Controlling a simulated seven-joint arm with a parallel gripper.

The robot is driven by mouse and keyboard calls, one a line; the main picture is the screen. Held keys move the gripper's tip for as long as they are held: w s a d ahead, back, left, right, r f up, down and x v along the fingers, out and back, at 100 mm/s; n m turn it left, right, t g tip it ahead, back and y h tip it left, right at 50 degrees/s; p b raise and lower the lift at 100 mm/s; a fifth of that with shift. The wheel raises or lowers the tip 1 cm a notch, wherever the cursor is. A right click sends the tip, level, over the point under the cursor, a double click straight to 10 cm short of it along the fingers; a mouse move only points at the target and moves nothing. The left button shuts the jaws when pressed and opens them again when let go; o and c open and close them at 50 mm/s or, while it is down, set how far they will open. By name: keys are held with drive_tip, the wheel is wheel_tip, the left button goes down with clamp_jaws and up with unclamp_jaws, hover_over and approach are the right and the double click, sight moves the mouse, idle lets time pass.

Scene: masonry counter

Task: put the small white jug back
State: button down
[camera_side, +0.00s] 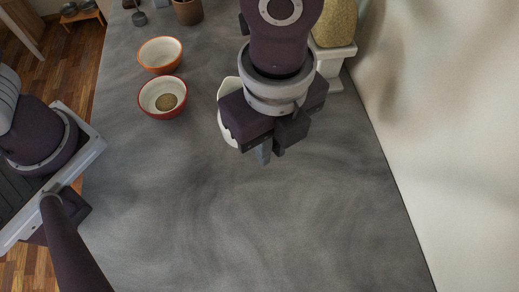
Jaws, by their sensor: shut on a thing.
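My gripper (271,153) is over the counter (270,225), right of the two bowls, seen from above with its fingers pointing down. A white rounded thing, which looks like the small white jug (227,130), shows at the left edge of my gripper. Most of it is hidden behind the gripper body, so its handle and spout cannot be made out. My gripper is shut on it. Whether the jug touches the counter cannot be told.
An orange-rimmed bowl (160,54) and a red bowl (156,107) with something tan inside stand to the left. A brown cup (188,12) is at the back. A gold vase (335,22) on a white stand (336,62) is close by the right wall. The front counter is clear.

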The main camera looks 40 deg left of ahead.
wheel_tip(320, 180, down, 6)
drive_tip(key=shift+r, duration=0.15)
drive_tip(key=c, duration=1.4)
unclamp_jaws()
drive_tip(key=shift+c, duration=0.2)
wheel_tip(320, 180, up, 12)
drive_tip(key=shift+r, duration=0.1)
drive_tip(key=shift+a, duration=0.1)
